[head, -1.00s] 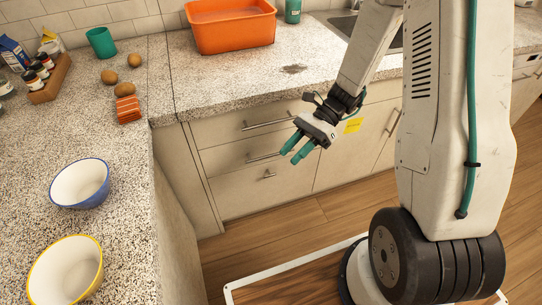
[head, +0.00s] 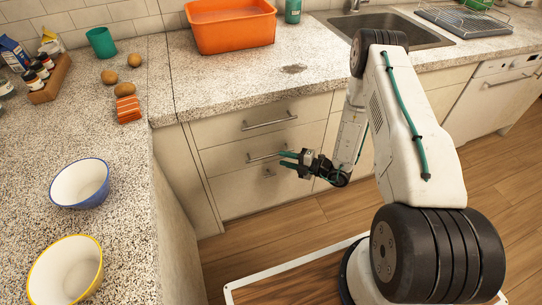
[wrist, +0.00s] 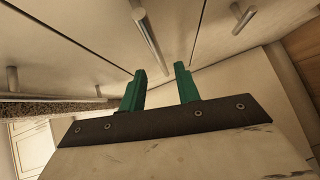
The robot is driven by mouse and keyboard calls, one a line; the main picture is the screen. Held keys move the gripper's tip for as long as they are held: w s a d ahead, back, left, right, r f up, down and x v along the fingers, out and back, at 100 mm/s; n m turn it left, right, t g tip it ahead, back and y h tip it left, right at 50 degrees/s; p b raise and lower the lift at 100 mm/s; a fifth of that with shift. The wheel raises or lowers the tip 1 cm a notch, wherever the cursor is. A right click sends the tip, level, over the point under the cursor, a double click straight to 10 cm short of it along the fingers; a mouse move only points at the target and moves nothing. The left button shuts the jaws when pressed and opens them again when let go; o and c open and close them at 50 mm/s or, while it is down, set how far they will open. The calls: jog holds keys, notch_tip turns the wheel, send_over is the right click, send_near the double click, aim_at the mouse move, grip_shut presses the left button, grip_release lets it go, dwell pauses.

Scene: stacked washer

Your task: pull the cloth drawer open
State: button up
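Three pale drawers with metal bar handles are stacked under the counter; none carries a visible label saying which is the cloth drawer. The top drawer (head: 225,132), middle drawer (head: 222,159) and bottom drawer (head: 235,197) look shut. My gripper (head: 284,159) is at the right end of the middle drawer's handle (head: 262,157). In the wrist view, my gripper (wrist: 160,70) has its green fingers apart, and the end of the handle bar (wrist: 150,35) shows between the fingertips. I cannot tell whether they touch it. The bottom drawer's short handle (head: 269,174) is just below.
The granite counter (head: 215,88) overhangs the drawers and holds an orange tub (head: 232,28). A blue-rimmed bowl (head: 80,184) and a yellow-rimmed bowl (head: 66,270) stand at left. The wood floor (head: 270,232) before the drawers is clear.

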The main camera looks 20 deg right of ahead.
aim_at(271, 155)
jog(key=x, duration=0.6)
jog(key=shift+w+a, duration=0.15)
jog(key=shift+a, duration=0.15)
grip_shut()
